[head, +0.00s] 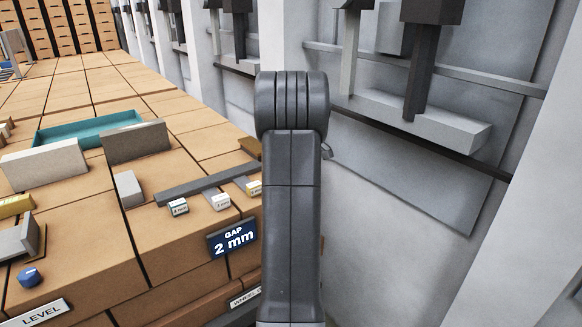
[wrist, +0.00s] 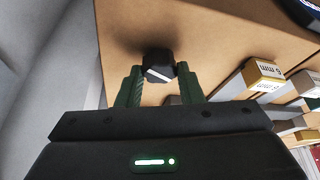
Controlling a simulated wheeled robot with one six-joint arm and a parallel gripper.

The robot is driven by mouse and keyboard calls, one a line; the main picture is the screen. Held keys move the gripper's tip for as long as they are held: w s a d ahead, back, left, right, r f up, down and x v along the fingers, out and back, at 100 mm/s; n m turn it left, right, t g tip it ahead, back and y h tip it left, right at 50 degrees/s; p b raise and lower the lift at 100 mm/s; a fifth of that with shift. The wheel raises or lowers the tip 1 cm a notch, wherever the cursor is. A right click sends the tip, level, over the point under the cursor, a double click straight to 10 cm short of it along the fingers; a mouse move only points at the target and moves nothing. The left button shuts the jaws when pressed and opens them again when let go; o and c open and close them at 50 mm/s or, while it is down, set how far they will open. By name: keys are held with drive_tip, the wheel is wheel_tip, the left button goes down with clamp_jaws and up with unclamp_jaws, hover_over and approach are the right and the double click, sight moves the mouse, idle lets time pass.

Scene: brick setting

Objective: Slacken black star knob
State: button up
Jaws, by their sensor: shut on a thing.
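The black star knob (wrist: 160,63) shows in the wrist view as a small dark knob with a white line on its face, against a tan brick-coloured surface. My gripper (wrist: 159,74) has its two dark green fingers on either side of the knob and is shut on it. The knob's far side and its mounting are hidden. In the head view my own arm hides the gripper and the knob.
A teal tray (head: 88,131) lies farther back. In the wrist view a labelled block (wrist: 263,73) is to the right.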

drive_tip(key=shift+n, duration=0.7)
drive_tip(key=shift+g, duration=0.3)
drive_tip(key=o, duration=1)
drive_tip(key=shift+c, duration=0.2)
wheel_tip(320, 180, up, 10)
drive_tip(key=b, duration=0.1)
